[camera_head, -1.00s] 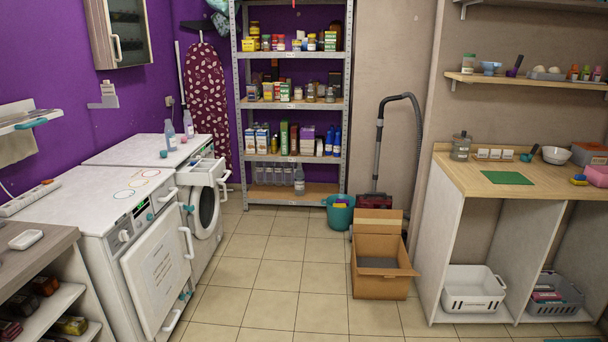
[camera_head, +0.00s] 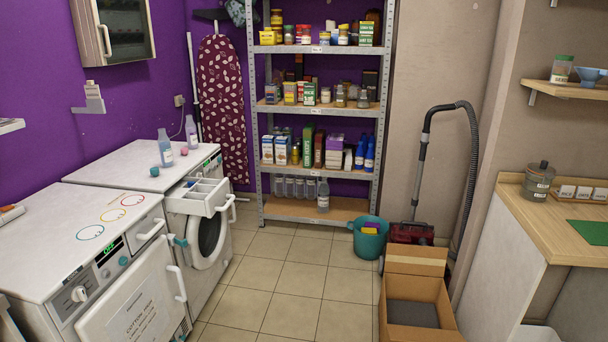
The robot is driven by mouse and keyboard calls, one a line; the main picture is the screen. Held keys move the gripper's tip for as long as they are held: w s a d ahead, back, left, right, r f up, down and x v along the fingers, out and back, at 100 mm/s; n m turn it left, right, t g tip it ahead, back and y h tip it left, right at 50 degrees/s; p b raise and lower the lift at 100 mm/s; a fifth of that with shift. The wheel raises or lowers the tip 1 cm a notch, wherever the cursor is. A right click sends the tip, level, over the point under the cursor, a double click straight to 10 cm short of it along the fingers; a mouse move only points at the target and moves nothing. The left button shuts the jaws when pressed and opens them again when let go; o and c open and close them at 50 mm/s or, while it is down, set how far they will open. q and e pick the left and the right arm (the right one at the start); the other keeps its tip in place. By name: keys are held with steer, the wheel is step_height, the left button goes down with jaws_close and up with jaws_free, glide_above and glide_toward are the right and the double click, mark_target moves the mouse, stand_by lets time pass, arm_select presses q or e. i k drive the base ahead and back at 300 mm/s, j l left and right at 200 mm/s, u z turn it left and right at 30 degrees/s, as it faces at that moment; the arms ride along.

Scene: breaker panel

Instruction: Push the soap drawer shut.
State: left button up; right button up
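The soap drawer (camera_head: 198,197) is a white divided tray at the top of the far washing machine (camera_head: 207,238). It is pulled out and open, sticking out past the machine's front, with its compartments showing from above. The machine's round door below it stands partly in view. A nearer white machine (camera_head: 90,240) with a control panel stands in front of it on the left. Neither of my grippers is in view.
Two bottles (camera_head: 164,148) and small caps stand on the far machine's top. A cardboard box (camera_head: 415,300), a teal bucket (camera_head: 370,238) and a red vacuum cleaner (camera_head: 410,233) stand at the right. The tiled floor (camera_head: 285,270) between them and the machines is clear.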

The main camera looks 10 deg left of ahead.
mark_target(198, 195)
steer(key=i+u, duration=0.1)
steer(key=i, duration=0.6)
steer(key=i+l, duration=0.15)
steer(key=i, duration=0.55)
steer(key=i+l+u, duration=0.1)
steer(key=i+u, duration=0.3)
steer(key=i+l+u, duration=0.35)
steer(key=i, duration=0.2)
steer(key=i+l+u, duration=0.4)
steer(key=i+j, duration=0.05)
steer(key=j, duration=0.05)
